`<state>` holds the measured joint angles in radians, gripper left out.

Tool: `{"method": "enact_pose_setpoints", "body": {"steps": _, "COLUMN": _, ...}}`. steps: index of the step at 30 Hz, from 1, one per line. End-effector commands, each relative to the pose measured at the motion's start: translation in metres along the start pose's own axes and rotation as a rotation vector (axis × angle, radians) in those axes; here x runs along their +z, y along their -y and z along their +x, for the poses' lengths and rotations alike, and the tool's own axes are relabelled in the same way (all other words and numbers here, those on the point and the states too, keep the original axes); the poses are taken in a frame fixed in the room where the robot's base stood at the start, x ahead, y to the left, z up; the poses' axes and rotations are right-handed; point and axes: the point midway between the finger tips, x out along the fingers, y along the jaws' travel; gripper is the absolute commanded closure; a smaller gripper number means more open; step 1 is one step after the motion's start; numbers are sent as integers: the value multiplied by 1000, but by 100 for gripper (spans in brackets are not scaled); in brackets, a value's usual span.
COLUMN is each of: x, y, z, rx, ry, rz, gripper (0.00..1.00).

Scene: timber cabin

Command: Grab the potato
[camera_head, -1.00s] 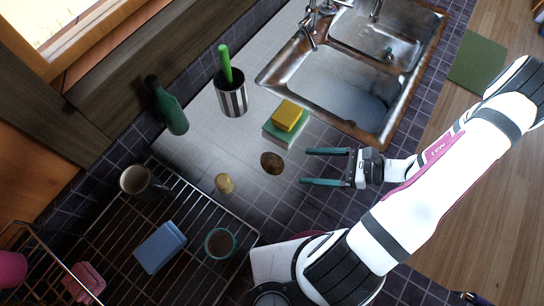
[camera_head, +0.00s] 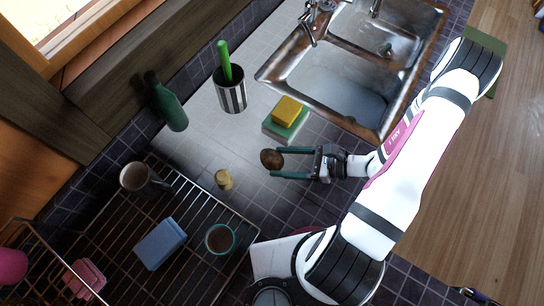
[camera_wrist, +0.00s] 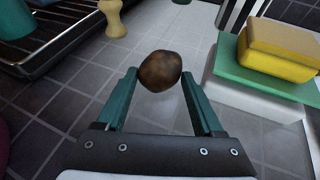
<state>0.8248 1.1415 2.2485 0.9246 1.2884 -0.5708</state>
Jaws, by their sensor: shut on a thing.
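The potato (camera_head: 271,159) is a small brown lump. My gripper (camera_head: 272,161) has its teal fingers on either side of it, and the potato sits at the fingertips. In the wrist view the potato (camera_wrist: 160,71) lies between the tips of my gripper (camera_wrist: 160,82), its far part reaching past them. The fingers are shut on it. Whether it touches the counter is hard to tell.
A yellow sponge (camera_head: 287,109) on a green and white stack (camera_head: 285,125) stands close by, beyond the fingers. A small yellowish figure (camera_head: 223,179) stands left of the potato. A striped cup (camera_head: 231,94), green bottle (camera_head: 169,107), sink (camera_head: 333,84) and wire rack (camera_head: 110,232) surround the counter.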

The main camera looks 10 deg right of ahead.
Motion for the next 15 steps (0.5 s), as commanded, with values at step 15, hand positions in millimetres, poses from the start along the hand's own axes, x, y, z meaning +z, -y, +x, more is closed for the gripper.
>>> {"method": "enact_pose_setpoints", "body": {"steps": 15, "x": 17, "y": 0, "z": -7, "rx": -1, "ry": 0, "rz": -3, "gripper": 92}}
